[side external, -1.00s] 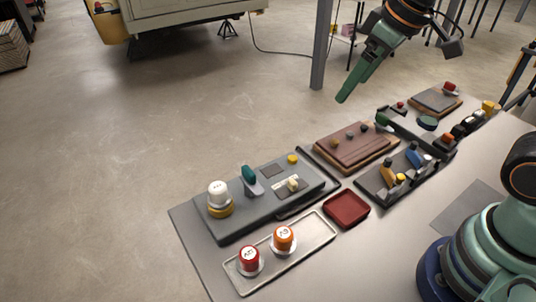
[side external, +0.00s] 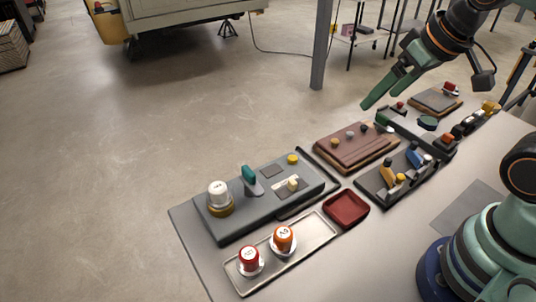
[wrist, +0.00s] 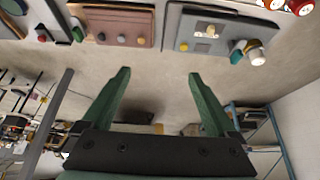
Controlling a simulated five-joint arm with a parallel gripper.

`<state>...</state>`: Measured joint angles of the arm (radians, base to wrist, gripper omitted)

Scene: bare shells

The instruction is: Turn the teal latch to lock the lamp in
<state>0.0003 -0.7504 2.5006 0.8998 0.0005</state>
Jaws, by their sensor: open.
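The teal latch (side external: 249,175) stands upright on the grey panel (side external: 232,231), beside the white lamp (side external: 218,189). The lamp sits in a yellow ring collar (side external: 221,209) at the panel's left end. In the wrist view the teal latch (wrist: 237,52) and white lamp (wrist: 256,57) show near the top right. My gripper (side external: 382,98) is open and empty, in the air above the far side of the table, well to the right of the latch. Its two green fingers (wrist: 159,73) are spread with nothing between them.
A silver tray (side external: 236,278) holds a red lamp (side external: 249,258) and an orange lamp (side external: 283,238) in front of the panel. A red dish (side external: 347,208), a brown board (side external: 350,158) with knobs and a dark rack (side external: 372,186) stand to the right.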

